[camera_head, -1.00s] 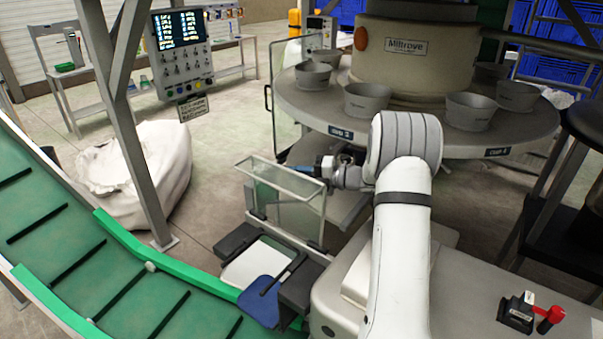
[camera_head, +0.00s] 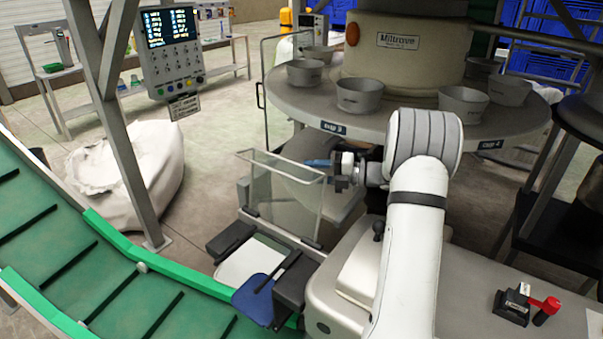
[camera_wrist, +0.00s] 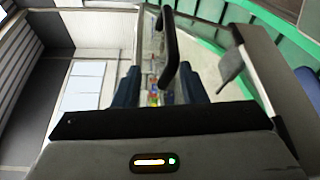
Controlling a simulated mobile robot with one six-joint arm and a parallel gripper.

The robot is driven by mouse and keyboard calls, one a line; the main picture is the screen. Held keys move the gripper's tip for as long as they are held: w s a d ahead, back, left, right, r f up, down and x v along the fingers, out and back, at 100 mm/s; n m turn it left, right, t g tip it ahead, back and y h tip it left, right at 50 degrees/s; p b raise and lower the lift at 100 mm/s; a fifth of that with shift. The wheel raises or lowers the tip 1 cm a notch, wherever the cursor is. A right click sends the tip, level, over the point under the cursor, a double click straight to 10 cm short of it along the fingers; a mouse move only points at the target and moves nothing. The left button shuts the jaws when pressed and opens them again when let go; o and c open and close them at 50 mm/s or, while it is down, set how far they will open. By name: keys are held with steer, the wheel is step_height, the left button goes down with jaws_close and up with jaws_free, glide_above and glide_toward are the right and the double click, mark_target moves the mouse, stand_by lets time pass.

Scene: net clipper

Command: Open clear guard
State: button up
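A tall clear panel in a thin grey frame (camera_head: 264,70) stands left of the round turntable, with a black handle (camera_head: 259,95) on its left edge. It appears to be the clear guard, upright at the turntable's side. My gripper (camera_head: 318,163) is lower and to the right of that handle, pointing left, its blue fingers partly hidden by the wrist. In the wrist view my gripper (camera_wrist: 158,88) has its two dark blue fingers apart. A black bar handle (camera_wrist: 170,45) shows ahead, in line with the gap; I cannot tell its distance. No grasp shows.
A low clear-sided box (camera_head: 284,205) lies just below and left of my gripper. The turntable (camera_head: 300,105) carries several grey cups. A green conveyor (camera_head: 110,265), a steel post (camera_head: 125,160), a white sack (camera_head: 150,165) and a control panel (camera_head: 175,55) are at left.

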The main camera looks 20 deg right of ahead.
steer(key=shift+s+d+r, duration=0.15)
steer(key=shift+d+r, duration=0.05)
steer(key=shift+d, duration=0.15)
steer(key=p+v, duration=0.3)
steer(key=v, duration=0.6)
steer(key=shift+f+p, duration=0.4)
stand_by(0.4)
steer(key=shift+r+p, duration=0.15)
steer(key=shift+p, duration=0.4)
steer(key=shift+s+f, duration=0.1)
steer(key=shift+f, duration=0.15)
